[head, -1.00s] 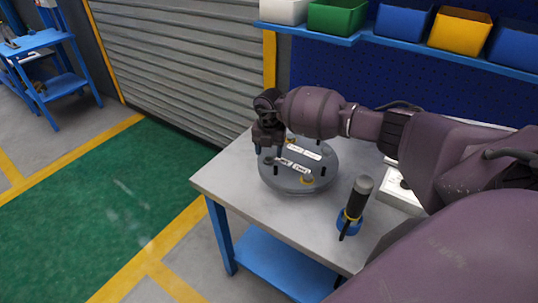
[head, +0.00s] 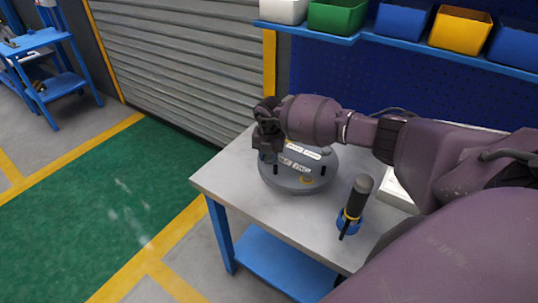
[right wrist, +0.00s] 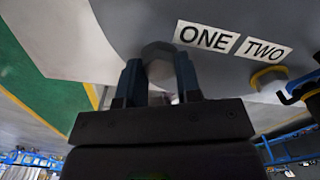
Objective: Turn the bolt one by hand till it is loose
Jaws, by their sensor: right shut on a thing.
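The round grey flanged shell (head: 300,185) lies on the workbench, with white labels on its top. In the right wrist view, labels ONE (right wrist: 207,36) and TWO (right wrist: 262,50) are readable. My right gripper (right wrist: 158,72) points down at the shell's left edge and is shut on a grey hex bolt head (right wrist: 157,49) beside the ONE label. In the head view my right gripper (head: 268,162) hides this bolt. A yellow-ringed fitting (right wrist: 269,77) sits by the TWO label. My left gripper is not in view.
A black-handled tool (head: 357,195) stands in a blue holder (head: 348,222) right of the shell. A white box (head: 397,196) is partly behind my right arm. The bench (head: 235,185) is clear at front left. Coloured bins (head: 402,20) line a shelf behind.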

